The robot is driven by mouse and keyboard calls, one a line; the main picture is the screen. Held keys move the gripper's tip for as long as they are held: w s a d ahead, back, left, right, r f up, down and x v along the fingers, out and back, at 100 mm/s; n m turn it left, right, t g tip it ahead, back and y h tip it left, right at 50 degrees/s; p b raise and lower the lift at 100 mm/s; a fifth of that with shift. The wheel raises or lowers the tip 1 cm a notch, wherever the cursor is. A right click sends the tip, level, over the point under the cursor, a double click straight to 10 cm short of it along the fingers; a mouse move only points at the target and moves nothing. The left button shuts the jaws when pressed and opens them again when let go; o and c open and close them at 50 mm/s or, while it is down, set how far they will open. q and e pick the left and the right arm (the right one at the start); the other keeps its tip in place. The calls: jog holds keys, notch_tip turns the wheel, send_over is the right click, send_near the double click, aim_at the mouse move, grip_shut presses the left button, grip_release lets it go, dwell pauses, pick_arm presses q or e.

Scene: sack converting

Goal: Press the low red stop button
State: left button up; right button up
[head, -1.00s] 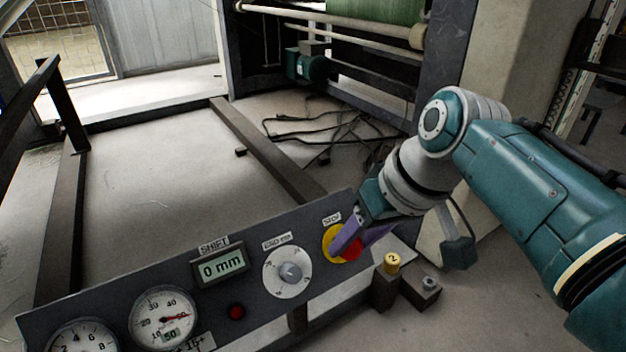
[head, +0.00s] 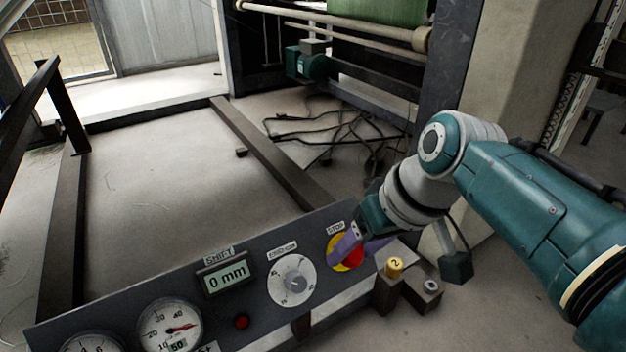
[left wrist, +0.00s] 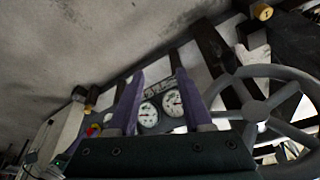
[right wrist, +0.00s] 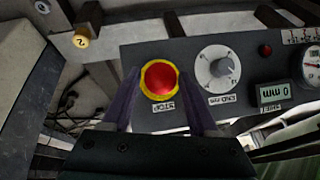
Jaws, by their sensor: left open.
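The red stop button (head: 354,259) sits in a yellow surround at the right end of the grey control panel (head: 255,301), under a STOP label. It shows whole in the right wrist view (right wrist: 158,78). My right gripper (head: 358,247) is at the button, with its purple fingers spread to either side of it and nothing held. In the right wrist view the button lies between the fingertips; I cannot tell if they touch the panel. My left gripper (left wrist: 160,76) is open and empty, facing the panel's gauges; it is not in the head view.
A smaller red button (head: 241,321) sits lower on the panel, below the SHIFT display (head: 226,276). A white dial (head: 292,280) is left of the stop button. A yellow-capped post (head: 394,267) stands close right of it. A spoked handwheel (left wrist: 262,108) is near my left gripper.

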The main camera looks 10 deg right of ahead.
jog(key=shift+o, duration=1.3)
jog(key=shift+w+r, duration=0.1)
jog(key=shift+w, duration=0.05)
jog(key=p+v, duration=0.9)
jog(key=v, duration=0.1)
jog(key=shift+p, duration=0.35)
